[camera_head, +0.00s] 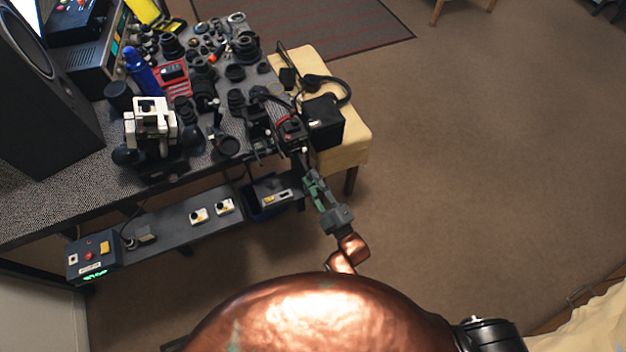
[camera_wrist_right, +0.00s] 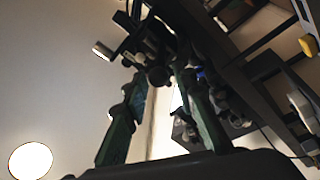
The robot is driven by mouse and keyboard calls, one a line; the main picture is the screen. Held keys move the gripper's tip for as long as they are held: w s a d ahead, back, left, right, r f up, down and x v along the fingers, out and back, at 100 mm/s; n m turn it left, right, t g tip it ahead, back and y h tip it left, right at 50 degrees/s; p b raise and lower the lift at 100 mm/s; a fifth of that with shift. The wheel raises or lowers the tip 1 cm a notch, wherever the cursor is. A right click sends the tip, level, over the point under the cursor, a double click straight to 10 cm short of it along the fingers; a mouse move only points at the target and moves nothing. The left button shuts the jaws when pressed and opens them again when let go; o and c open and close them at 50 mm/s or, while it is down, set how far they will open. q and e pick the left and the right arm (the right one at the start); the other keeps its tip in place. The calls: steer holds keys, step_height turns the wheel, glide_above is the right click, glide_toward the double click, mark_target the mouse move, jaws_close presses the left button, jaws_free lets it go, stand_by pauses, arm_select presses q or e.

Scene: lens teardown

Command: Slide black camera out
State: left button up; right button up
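A black camera-like body with a red ring (camera_head: 290,129) is at the right edge of the crowded table, just beyond my right gripper. My right gripper (camera_head: 306,170) has green fingers and reaches up to the table's edge from below. In the right wrist view my right gripper (camera_wrist_right: 160,84) has its two fingers apart. Dark camera parts (camera_wrist_right: 157,60) show at and beyond the fingertips; I cannot tell whether they touch. Several other black camera bodies and lenses lie close by, so which one is the task's camera is unclear. My left gripper is not in view.
The grey table (camera_head: 60,205) is packed with lenses, a blue bottle (camera_head: 141,70), a red case (camera_head: 173,76) and a white device (camera_head: 153,120). A cream stool (camera_head: 352,146) bears a black box (camera_head: 322,121) and headphones. A shelf (camera_head: 178,222) runs below. Floor at right is clear.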

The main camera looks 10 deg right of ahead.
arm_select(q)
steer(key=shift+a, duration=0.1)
arm_select(e)
steer(key=shift+s, duration=0.1)
steer(key=v, duration=1.2)
steer(key=shift+f, duration=0.1)
